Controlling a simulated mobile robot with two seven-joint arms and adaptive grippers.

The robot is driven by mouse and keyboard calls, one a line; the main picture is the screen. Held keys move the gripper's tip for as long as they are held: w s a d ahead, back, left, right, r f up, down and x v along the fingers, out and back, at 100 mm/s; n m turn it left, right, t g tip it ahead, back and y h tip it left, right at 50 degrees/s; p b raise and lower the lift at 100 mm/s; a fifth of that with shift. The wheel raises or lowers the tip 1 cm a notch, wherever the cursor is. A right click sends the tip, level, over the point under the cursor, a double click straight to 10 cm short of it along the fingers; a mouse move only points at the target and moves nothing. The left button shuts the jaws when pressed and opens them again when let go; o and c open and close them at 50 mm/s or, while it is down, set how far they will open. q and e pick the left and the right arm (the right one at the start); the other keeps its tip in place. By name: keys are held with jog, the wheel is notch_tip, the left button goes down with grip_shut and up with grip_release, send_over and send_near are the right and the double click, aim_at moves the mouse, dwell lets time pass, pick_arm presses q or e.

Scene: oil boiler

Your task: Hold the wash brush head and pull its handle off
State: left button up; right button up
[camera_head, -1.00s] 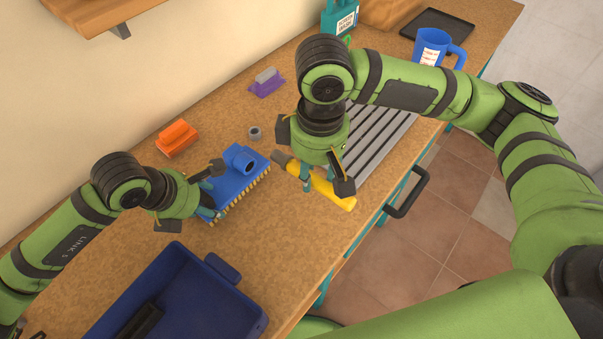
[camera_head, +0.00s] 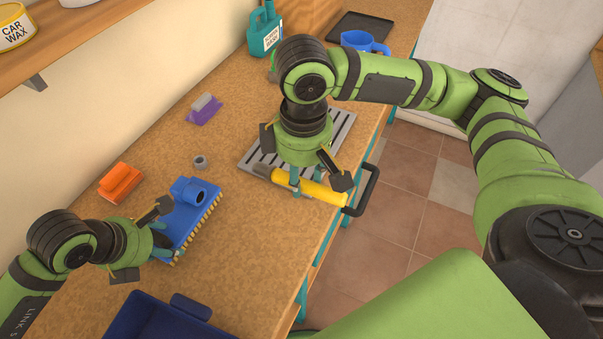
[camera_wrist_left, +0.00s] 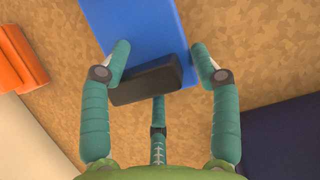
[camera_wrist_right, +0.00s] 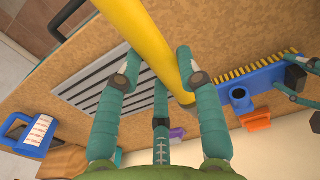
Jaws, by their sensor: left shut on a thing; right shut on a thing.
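The blue wash brush head (camera_head: 182,220) lies on the worktop with yellow bristles along its edge and an open round socket (camera_head: 197,194) on it. My left gripper (camera_head: 160,242) is shut on its near end; the left wrist view shows the fingers (camera_wrist_left: 162,54) either side of the blue body, by a black block (camera_wrist_left: 147,79). My right gripper (camera_head: 301,187) is shut on the yellow handle (camera_head: 322,193), near its grey end (camera_head: 264,171). The handle is apart from the socket, to its right, and appears raised; the right wrist view shows it between the fingers (camera_wrist_right: 158,55).
A grey slatted rack (camera_head: 255,150) lies under my right gripper. An orange block (camera_head: 121,183), purple brush (camera_head: 204,110) and small grey ring (camera_head: 200,162) stand towards the wall. A dark blue bin (camera_head: 165,318) is in front.

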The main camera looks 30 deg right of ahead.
pick_arm(q)
jog(key=o, duration=1.4)
jog(key=shift+s+a+f, duration=0.15)
jog(key=shift+s+f, duration=0.15)
jog(key=shift+f, duration=0.2)
jog(key=shift+w, duration=0.3)
jog(key=shift+r, duration=0.5)
jog(key=v, duration=1.1)
jog(key=shift+a, duration=0.15)
